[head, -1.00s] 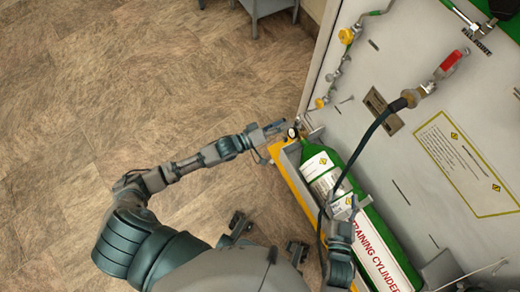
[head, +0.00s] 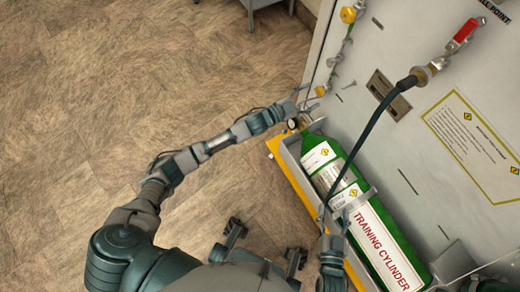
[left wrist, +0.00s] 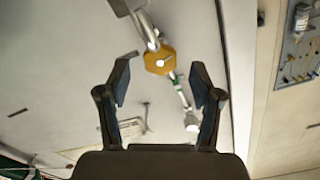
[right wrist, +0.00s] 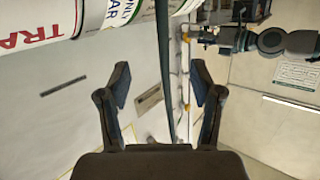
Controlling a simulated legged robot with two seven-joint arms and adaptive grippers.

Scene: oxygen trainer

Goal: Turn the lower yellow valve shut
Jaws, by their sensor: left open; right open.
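The lower yellow valve (head: 321,90) sits on the thin pipe along the left edge of the grey panel. My left gripper (head: 304,97) is open and empty, just left of this valve in the head view. In the left wrist view, a yellow valve knob (left wrist: 160,60) lies ahead, between and beyond the open fingers, not touching them; it looks like the lower one. The upper yellow valve (head: 349,14) is further up the pipe. My right gripper (head: 340,212) is open over the cylinder, its fingers facing the panel in the right wrist view (right wrist: 160,90).
A green training cylinder (head: 385,235) lies in a yellow-edged cradle (head: 290,170) below the valve. A dark hose (head: 352,150) hangs from a fitting with a red handle (head: 466,31) and passes by my right gripper. The floor at left is clear.

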